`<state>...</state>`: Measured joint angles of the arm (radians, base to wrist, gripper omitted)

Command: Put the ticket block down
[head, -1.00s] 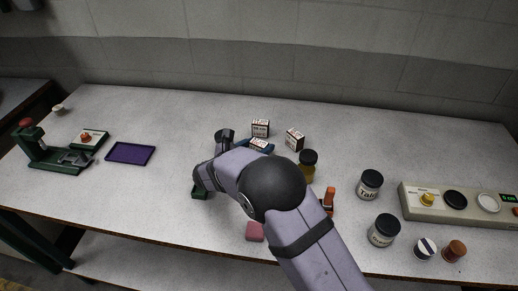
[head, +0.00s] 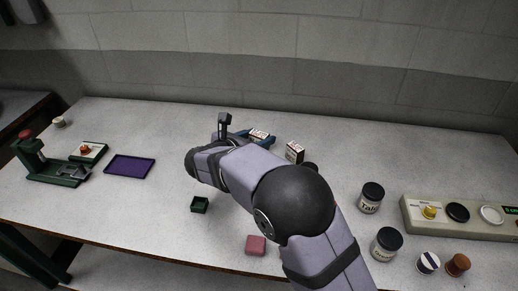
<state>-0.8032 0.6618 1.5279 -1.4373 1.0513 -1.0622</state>
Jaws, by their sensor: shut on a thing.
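A small white block with printed text and dark edges (head: 260,135), which looks like the ticket block, shows past my wrist at the back middle of the table. Blue parts at its left and front look like the fingers of my gripper (head: 256,139), shut on it. My forearm and wrist hide most of the gripper and the block's lower side, so I cannot tell whether the block touches the table. A similar block (head: 294,151) stands just to the right.
A green cup (head: 199,205) and a pink block (head: 256,245) are in front. A purple tray (head: 130,167) and green press (head: 45,170) stand left. Dark-lidded jars (head: 371,198) and a control panel (head: 460,216) stand right. The table between tray and arm is clear.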

